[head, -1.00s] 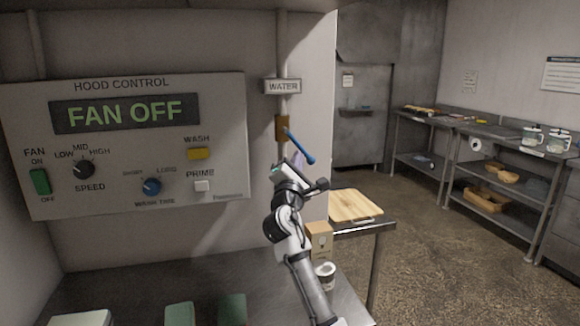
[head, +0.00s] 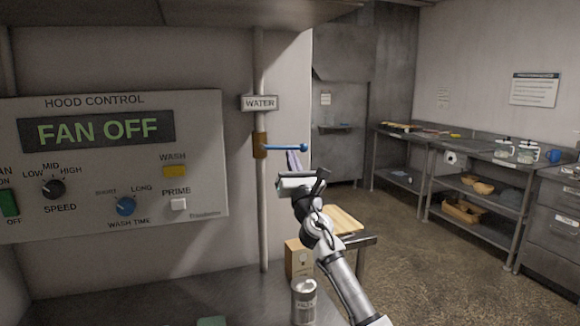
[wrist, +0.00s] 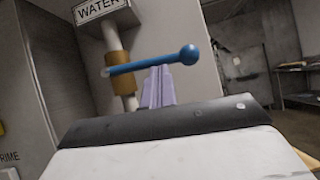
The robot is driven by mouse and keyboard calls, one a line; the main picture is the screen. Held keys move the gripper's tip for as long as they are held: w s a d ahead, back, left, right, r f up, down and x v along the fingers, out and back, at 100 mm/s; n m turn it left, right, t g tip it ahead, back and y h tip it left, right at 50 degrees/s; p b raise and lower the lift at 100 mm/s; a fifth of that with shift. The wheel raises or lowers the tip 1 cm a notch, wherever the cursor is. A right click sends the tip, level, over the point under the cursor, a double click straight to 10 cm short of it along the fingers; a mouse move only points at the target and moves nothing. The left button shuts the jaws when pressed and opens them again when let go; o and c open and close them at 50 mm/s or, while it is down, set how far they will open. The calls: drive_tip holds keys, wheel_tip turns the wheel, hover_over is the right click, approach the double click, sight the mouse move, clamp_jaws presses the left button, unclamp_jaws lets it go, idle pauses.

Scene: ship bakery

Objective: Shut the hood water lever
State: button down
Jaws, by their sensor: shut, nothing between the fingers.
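The blue water lever (head: 285,148) sticks out to the right from a brass valve (head: 260,146) on the vertical pipe. It lies about level, across the pipe. The WATER sign (head: 260,103) is just above it. In the wrist view the lever (wrist: 152,60) shows with its ball end at the right, and the valve (wrist: 118,70) at the left. My gripper (head: 293,160) points up with its purple fingers shut and empty, just under the lever's outer half. In the wrist view the fingers (wrist: 157,88) reach the lever's underside; whether they touch it I cannot tell.
The hood control panel (head: 115,165) reads FAN OFF on the wall at left. A can (head: 304,300) and a small box (head: 299,260) stand on the counter below my arm. A wooden board (head: 343,221) lies on a side table. Shelves stand along the far right.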

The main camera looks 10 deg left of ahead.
drive_tip(key=shift+d+r, duration=0.15)
drive_tip(key=shift+r, duration=0.15)
idle(0.4)
drive_tip(key=shift+f, duration=0.15)
drive_tip(key=w+f+b+v, duration=0.1)
drive_tip(key=b+v, duration=0.5)
drive_tip(key=v, duration=0.6)
drive_tip(key=shift+f, duration=0.8)
